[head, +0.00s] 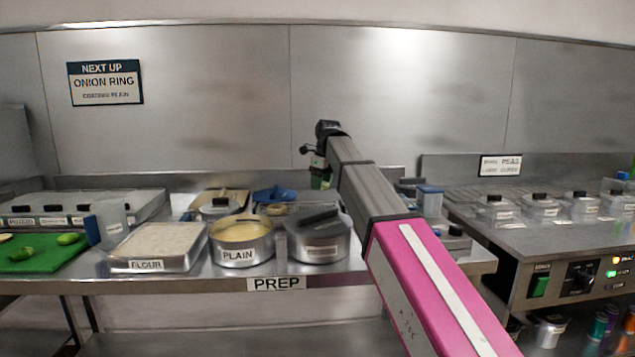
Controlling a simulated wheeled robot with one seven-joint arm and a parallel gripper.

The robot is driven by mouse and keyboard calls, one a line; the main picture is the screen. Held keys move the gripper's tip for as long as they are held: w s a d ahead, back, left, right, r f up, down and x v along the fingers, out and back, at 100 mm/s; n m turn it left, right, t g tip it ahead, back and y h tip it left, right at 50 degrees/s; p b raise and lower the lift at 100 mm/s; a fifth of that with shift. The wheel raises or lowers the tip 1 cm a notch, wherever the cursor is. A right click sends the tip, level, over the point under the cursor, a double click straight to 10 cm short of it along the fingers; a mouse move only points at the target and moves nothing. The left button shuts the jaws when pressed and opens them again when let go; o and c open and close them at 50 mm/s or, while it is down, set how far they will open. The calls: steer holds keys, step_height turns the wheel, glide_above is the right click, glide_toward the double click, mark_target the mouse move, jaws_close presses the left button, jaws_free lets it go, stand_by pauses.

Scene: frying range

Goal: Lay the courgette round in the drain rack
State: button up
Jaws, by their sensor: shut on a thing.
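My gripper (319,172) is over the back of the prep counter, seen small and partly behind my arm. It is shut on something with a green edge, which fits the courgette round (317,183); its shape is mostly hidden. A shallow metal tray or rack (258,211) lies below and left of the gripper, behind the pots, and looks like the drain rack. A pale tan round piece (277,209) lies on it. I cannot tell the height of the gripper above the rack.
A flour tray (136,266), a plain batter pot (268,250) and a lidded pot (337,243) line the counter front. A blue item (272,193) lies behind the rack. A green board (45,262) with green pieces is at left. Lidded fryer pots (541,213) stand at right.

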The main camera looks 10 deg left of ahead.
steer(key=shift+f, duration=3.75)
steer(key=o, duration=0.8)
steer(key=shift+r, duration=0.1)
